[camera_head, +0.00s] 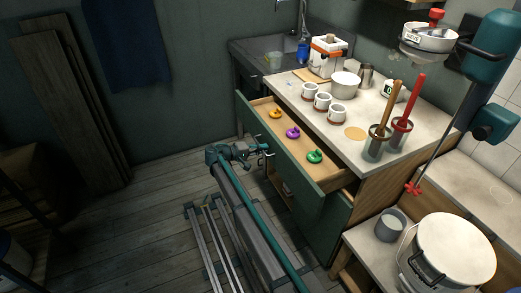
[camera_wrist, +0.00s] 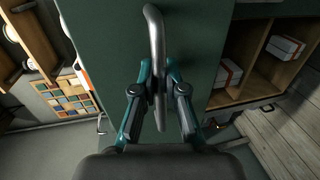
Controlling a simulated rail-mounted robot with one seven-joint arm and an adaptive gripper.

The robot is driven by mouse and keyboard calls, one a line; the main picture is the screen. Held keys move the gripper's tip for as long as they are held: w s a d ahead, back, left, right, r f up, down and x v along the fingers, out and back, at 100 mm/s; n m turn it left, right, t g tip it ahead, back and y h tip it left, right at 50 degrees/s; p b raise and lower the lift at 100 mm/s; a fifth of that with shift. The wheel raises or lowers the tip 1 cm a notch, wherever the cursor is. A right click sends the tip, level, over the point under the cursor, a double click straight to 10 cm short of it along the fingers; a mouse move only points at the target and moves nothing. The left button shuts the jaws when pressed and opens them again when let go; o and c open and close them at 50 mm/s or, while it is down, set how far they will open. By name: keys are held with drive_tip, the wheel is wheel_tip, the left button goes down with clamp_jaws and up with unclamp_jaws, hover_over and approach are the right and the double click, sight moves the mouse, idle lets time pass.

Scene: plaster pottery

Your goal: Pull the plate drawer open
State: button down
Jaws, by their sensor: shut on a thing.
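The open drawer (camera_head: 262,107) sticks out from the cabinet under the worktop in the head view. Orange, purple and green pieces lie inside it. I cannot tell whether this is the plate drawer; no plates are clearly seen. My gripper (camera_head: 264,152) is in front of the cabinet's green front. In the wrist view my gripper (camera_wrist: 160,88) is shut on a grey bar handle (camera_wrist: 154,35), one finger on each side. The handle stands on a dark green front panel (camera_wrist: 105,45). In the head view the arm partly hides this hold.
The worktop (camera_head: 375,155) carries several white cups, a pot and tool holders. A shelf with white boxes (camera_wrist: 284,48) is right of the panel in the wrist view. A lidded bucket (camera_head: 455,250) stands at lower right. Plank floor (camera_head: 135,210) is clear to the left.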

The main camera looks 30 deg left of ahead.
drive_tip(key=c, duration=1.2)
unclamp_jaws()
drive_tip(key=v, duration=1.2)
drive_tip(key=shift+d, duration=0.1)
